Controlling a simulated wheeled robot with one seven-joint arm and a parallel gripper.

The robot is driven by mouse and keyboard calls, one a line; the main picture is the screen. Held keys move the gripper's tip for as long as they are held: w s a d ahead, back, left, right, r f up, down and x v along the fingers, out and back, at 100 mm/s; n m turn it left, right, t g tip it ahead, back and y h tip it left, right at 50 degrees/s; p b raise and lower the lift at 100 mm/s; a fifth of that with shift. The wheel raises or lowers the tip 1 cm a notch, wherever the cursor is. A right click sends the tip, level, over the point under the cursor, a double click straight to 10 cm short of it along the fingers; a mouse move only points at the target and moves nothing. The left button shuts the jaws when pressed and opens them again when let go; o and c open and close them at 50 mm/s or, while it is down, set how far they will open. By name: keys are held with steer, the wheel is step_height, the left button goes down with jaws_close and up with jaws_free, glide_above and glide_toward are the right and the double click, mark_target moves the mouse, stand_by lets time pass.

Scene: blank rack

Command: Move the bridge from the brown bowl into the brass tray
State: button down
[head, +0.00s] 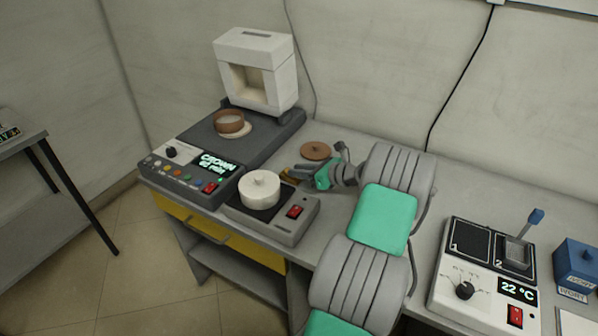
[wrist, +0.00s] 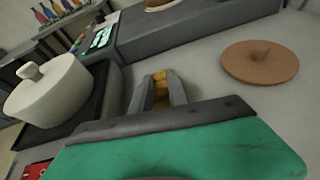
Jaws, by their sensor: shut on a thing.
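My gripper (head: 297,178) is low over the bench, between the scale-like unit with the white pot and the brown lid. In the wrist view my gripper (wrist: 158,92) is shut on a small lumpy yellow piece, which I take to be the bridge (wrist: 160,88). Its lower part is hidden by the fingers, and I cannot tell whether it touches the bench. The brown bowl (head: 229,120) sits on a pale round plate on the furnace base, apart from my gripper. Its inside looks pale. I cannot make out a separate brass tray in either view.
A white lidded pot (head: 260,191) stands on a hotplate left of my gripper; it also shows in the wrist view (wrist: 47,92). A brown knobbed lid (wrist: 260,61) lies on the bench to the right. The furnace base (head: 245,142) rises behind. A heater unit (head: 482,285) is far right.

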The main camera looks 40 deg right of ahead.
steer(key=c, duration=1.3)
jaws_free()
steer(key=shift+s+r, duration=0.1)
steer(key=shift+r, duration=0.05)
steer(key=v, duration=1.2)
